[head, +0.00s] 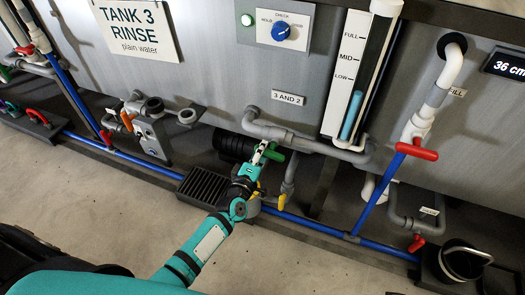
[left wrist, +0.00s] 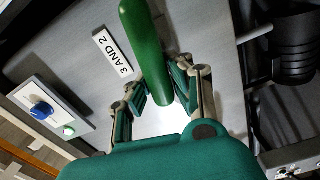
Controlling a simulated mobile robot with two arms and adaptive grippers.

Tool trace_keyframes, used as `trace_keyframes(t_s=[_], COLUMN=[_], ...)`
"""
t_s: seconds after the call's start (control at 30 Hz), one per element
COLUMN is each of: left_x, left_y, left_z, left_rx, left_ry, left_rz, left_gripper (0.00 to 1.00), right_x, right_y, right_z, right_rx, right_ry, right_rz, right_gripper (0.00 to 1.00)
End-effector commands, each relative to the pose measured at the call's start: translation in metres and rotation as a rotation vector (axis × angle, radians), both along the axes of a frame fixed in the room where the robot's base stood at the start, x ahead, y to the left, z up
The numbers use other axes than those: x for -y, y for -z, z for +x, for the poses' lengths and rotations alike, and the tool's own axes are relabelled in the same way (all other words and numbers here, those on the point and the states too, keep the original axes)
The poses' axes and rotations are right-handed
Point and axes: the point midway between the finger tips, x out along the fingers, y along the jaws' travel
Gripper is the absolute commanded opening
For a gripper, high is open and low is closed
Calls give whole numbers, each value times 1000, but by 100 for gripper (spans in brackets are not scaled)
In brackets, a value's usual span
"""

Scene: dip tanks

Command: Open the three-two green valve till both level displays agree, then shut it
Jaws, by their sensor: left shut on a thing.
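The green valve handle (head: 273,155) is on the grey pipe below the "3 AND 2" label (head: 287,97). My left gripper (head: 264,153) reaches up to it and is shut on it. In the left wrist view the green handle (left wrist: 150,45) stands between the fingers of my left gripper (left wrist: 162,85), with the "3 AND 2" label beside it. A digital level display (head: 507,66) at the right edge reads 36 cm. No second digital display is in view. My right gripper is not in view. The valve's exact angle is hard to tell.
A sight gauge (head: 361,72) marked FULL, MID and LOW shows blue liquid near LOW. Red-handled valves (head: 417,150), a yellow handle (head: 282,202), a floor grate (head: 203,187) and a bucket (head: 463,262) stand around. Blue pipes run along the floor. The front floor is clear.

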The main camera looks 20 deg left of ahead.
Motion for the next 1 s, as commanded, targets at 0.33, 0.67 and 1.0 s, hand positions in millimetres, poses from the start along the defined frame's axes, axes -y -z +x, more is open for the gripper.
trace_keyframes(t_s=[0.33, 0.67, 1.0], left_x=[0, 0, 0], left_y=[5, 6, 6], left_z=[-1, -1, -1], left_rx=[-7, -9, -10], left_ry=[1, 1, 1], left_rz=[-153, -187, -188], left_gripper=[0, 0, 29], right_x=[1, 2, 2], right_y=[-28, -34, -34], right_z=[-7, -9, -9], right_rx=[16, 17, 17], right_ry=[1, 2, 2], right_rz=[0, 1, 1], right_gripper=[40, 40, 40])
